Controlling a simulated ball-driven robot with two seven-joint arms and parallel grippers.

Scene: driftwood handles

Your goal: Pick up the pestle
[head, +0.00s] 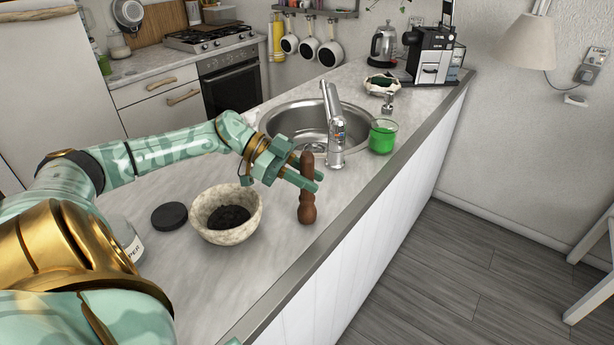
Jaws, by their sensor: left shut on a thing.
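The brown wooden pestle (307,198) is upright over the counter, to the right of the stone mortar. My left gripper (307,178) reaches in from the left and is shut on the pestle's upper part. The pestle's thicker, rounded end points down; I cannot tell whether it touches the counter. The pale stone mortar (245,229) stands on the counter with dark contents inside. My right gripper does not show.
A black round lid (169,216) lies left of the mortar. A labelled jar (128,243) is partly hidden by my left arm. The faucet (333,125), sink (290,122) and green glass (382,136) stand behind the pestle. The counter's right edge runs close by.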

